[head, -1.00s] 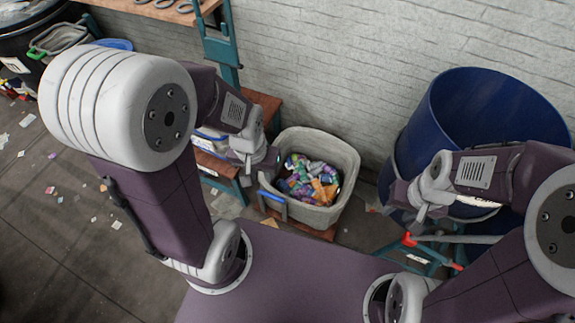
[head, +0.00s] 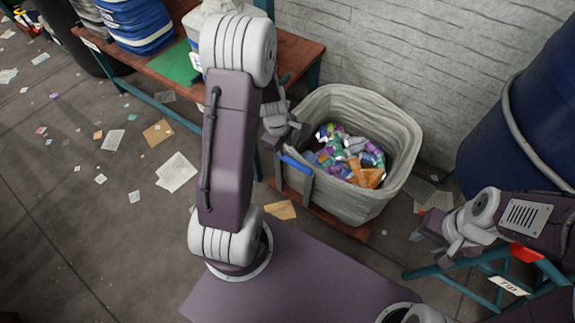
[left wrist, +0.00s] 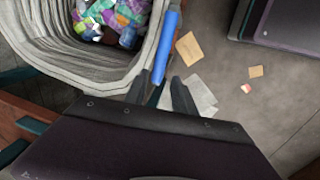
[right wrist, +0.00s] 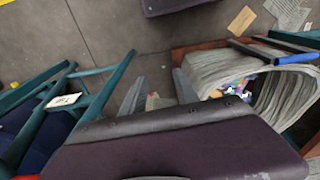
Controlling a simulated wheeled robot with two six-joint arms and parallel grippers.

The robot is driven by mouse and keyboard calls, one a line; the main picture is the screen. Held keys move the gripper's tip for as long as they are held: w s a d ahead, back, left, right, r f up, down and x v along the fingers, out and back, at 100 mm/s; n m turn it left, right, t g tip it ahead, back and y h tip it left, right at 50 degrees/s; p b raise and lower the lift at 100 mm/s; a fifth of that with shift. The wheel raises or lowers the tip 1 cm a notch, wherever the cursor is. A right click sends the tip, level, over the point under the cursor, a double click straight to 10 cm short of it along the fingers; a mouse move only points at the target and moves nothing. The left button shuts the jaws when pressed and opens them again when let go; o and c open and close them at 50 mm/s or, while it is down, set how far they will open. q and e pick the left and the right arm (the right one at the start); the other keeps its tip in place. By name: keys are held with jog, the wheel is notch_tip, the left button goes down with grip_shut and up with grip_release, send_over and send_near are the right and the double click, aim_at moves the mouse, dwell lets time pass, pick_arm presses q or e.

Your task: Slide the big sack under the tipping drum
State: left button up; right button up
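The big sack (head: 408,135) is a pale, open-topped bag full of colourful crumpled pieces, upright at centre right in the head view. It also shows in the left wrist view (left wrist: 100,68) and right wrist view (right wrist: 212,78). A blue handle (head: 295,165) is on its near left side. My left gripper (left wrist: 160,78) is open, with the handle (left wrist: 167,45) between or just beyond its fingertips; contact is unclear. My right gripper (right wrist: 158,80) is open and empty, right of the sack. The blue tipping drum (head: 520,130) stands at the right, partly out of frame.
The sack stands on a low wooden board (head: 350,228) by the white brick wall (head: 400,45). A teal frame with a label (head: 508,285) is below the drum. A wooden bench (head: 180,75) stands at the left. Paper scraps litter the floor.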

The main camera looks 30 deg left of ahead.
aim_at(288, 159)
pick_arm(q)
jog(key=f+b, duration=0.2)
jog(key=f, duration=0.1)
jog(key=w+f+b, duration=0.1)
jog(key=f+b, duration=0.1)
jog(key=f, duration=0.1)
jog(key=f+b, duration=0.3)
jog(key=shift+w+d, duration=0.1)
jog(key=shift+w, duration=0.25)
jog(key=shift+r, duration=0.15)
grip_shut()
dwell(0.7)
